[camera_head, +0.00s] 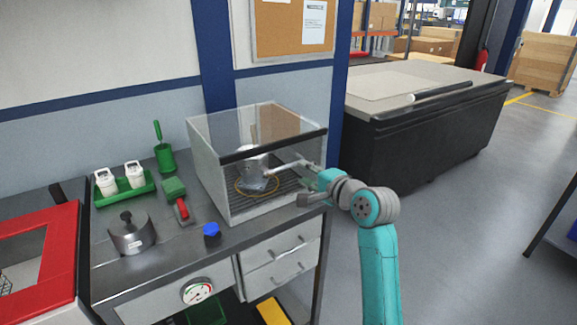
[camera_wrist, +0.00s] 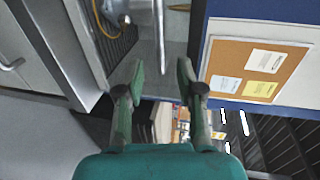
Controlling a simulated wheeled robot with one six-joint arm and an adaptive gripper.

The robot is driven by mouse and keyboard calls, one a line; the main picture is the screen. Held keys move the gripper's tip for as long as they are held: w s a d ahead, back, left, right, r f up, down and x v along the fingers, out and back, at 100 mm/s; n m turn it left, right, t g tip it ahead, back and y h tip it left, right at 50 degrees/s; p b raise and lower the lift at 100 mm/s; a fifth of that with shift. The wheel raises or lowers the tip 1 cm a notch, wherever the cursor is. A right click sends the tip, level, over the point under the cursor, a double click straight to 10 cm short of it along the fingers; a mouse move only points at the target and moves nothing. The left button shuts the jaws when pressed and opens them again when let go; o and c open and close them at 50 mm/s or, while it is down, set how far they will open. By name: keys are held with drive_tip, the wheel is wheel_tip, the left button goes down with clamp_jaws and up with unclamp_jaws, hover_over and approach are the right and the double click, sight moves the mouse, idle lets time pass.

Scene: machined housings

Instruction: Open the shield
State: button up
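The clear shield (camera_head: 262,122) forms part of a pale box-shaped enclosure on the bench, with a black bar (camera_head: 274,147) along its upper front edge. A grey metal housing (camera_head: 255,172) with a pipe-like arm stands inside on a dark grate; it also shows at the top of the wrist view (camera_wrist: 128,8). My gripper (camera_head: 308,181) is at the enclosure's right side, below the right end of the black bar.
Left of the enclosure are a green-and-red tool (camera_head: 176,200), a blue-topped knob (camera_head: 211,231), a metal weight (camera_head: 130,233) and a green tray (camera_head: 125,190) with white containers. Drawers (camera_head: 280,265) lie below. A blue post (camera_head: 337,100) and black cabinet (camera_head: 430,135) stand behind right.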

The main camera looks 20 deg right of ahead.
sight(290, 166)
drive_tip(key=x, duration=0.9)
clamp_jaws()
